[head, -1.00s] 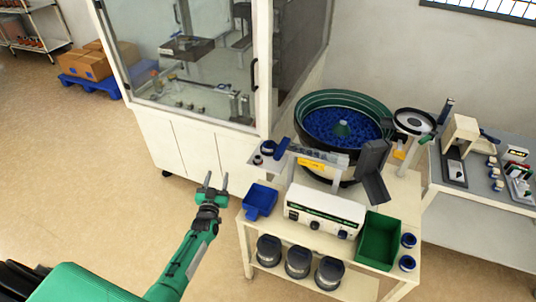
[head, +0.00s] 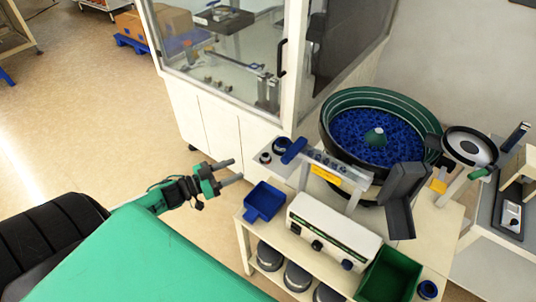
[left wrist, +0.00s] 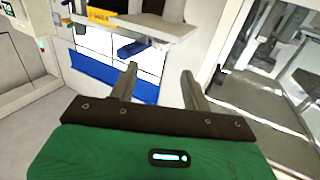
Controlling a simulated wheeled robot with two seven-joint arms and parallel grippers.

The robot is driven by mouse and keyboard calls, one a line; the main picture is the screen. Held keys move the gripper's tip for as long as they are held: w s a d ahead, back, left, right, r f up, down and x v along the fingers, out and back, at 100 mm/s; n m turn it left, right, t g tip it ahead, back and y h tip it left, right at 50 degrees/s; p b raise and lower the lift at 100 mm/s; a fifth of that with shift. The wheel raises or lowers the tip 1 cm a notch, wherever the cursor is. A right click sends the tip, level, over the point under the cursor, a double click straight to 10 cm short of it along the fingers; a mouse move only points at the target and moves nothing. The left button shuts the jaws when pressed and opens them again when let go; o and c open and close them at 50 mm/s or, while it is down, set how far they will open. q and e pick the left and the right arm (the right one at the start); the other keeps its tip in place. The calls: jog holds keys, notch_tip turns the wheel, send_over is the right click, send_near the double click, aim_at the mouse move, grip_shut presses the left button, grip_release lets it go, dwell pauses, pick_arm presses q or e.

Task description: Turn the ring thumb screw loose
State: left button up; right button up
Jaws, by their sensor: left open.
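My left gripper (head: 237,170) is open and empty, its two fingers pointing right toward the feeder table. In the left wrist view its spread fingers (left wrist: 159,71) face the underside of the grey plate, with nothing between them. The grey plate (head: 329,163) sticks out left of the bowl feeder (head: 376,130). On its left end are a dark blue round part (head: 283,145), a small dark knob (head: 265,157) and a blue bar (head: 294,151). The blue bar also shows in the left wrist view (left wrist: 133,48). I cannot tell which part is the ring thumb screw. My right gripper is out of view.
A blue scoop tray (head: 264,201), a white control box (head: 333,229) and a green bin (head: 389,275) stand on the feeder table. A glass-fronted cabinet (head: 222,124) stands behind. Floor left of the table is free.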

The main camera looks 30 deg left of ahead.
aim_at(261, 157)
pick_arm(q)
jog(key=p+x, duration=0.2)
jog(key=x, duration=0.9)
jog(key=shift+p+x, duration=0.35)
jog(key=shift+x, duration=0.45)
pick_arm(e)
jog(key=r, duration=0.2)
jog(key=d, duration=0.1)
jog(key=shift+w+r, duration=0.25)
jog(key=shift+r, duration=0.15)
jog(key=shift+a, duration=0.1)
pick_arm(q)
jog(key=c, duration=0.9)
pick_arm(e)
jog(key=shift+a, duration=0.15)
